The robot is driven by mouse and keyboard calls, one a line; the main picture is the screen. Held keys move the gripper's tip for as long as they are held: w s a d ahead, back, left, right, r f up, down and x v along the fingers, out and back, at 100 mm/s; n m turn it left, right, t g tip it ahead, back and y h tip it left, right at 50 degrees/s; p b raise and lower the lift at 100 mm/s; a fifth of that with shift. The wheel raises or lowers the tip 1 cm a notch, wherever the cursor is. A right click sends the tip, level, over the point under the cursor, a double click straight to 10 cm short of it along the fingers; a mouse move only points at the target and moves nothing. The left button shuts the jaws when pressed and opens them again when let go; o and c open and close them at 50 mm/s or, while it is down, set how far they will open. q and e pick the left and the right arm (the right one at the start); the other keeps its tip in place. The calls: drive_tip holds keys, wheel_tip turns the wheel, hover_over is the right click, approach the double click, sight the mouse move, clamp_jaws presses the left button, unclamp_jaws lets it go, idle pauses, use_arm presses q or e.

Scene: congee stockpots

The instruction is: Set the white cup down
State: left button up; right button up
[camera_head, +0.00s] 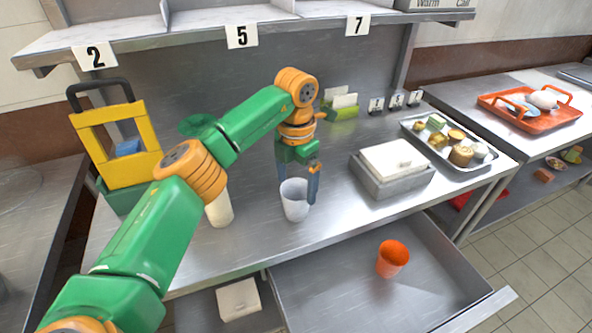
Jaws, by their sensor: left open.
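The white cup (295,207) stands upright on the metal counter (262,235), near its front edge. My left gripper (298,190) points down at the cup from above. Its jaws are open, with one finger at the left of the rim and the other along the cup's right side. I cannot tell whether a finger touches the cup. My right gripper is not in view.
A pale cylinder (220,210) stands close to the left of the cup, partly behind my arm. An open drawer (340,295) below holds an orange cup (392,258). A tray (483,163) with several small items lies further right.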

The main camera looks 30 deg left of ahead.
use_arm(q)
wheel_tip(320, 180, up, 5)
drive_tip(key=shift+f, duration=0.1)
idle(0.4)
